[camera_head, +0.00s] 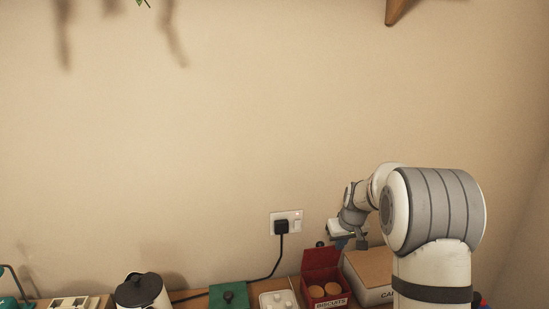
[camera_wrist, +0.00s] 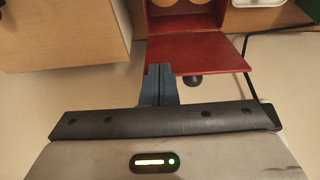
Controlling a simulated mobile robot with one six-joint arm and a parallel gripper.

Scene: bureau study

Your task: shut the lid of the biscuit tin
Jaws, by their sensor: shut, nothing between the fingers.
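The red biscuit tin (camera_head: 330,303) stands on the worktop with a "BISCUITS" label on its front and round biscuits inside. Its red lid (camera_head: 320,259) is open, raised at the back, with a dark knob (camera_head: 320,244) on its outer side. In the wrist view the lid (camera_wrist: 205,52) spreads below the tin's opening, its knob (camera_wrist: 193,81) right of my fingers. My gripper (camera_head: 350,242) is behind and right of the lid. In the wrist view my gripper (camera_wrist: 159,67) is shut and empty, its tips overlapping the lid's left part; I cannot tell whether they touch.
A cardboard box (camera_head: 371,272) stands close right of the tin. A white tray (camera_head: 279,299), a green lidded box (camera_head: 229,297) and a kettle (camera_head: 140,290) stand to the left. A black cable (camera_head: 268,270) runs from the wall socket (camera_head: 294,222) behind them. The wall is close behind.

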